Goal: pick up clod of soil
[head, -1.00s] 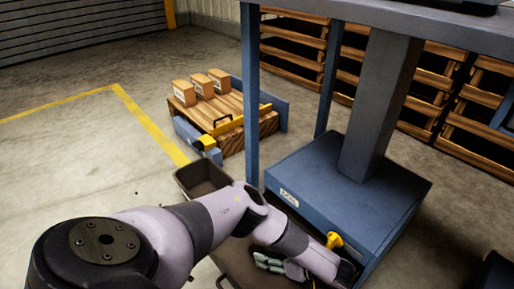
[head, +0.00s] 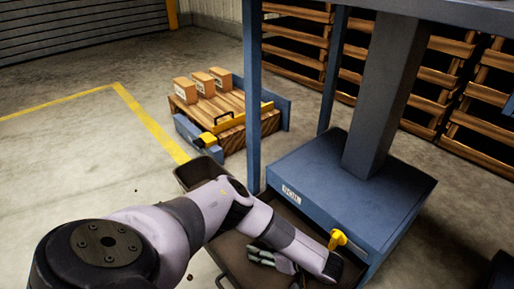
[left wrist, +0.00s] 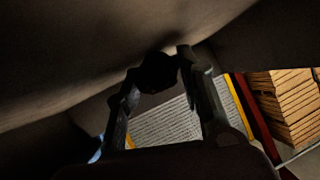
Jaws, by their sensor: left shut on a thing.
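The clod of soil (left wrist: 158,72) is a dark, rounded lump between the fingertips in the left wrist view, in deep shadow. My left gripper (left wrist: 155,82) is shut on it. In the head view my left gripper (head: 257,254) is small and partly hidden, over the dark brown tray (head: 231,250) at the foot of the blue machine. I cannot make out the clod there. My left forearm crosses in front of the tray and covers part of it. My right gripper is not in view.
The blue machine (head: 355,200) with a post and a yellow knob (head: 338,239) stands right of the tray. A wooden platform (head: 225,103) with several boxes stands behind. Wooden crates (head: 295,45) line the back. Floor at left is clear apart from small dark bits.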

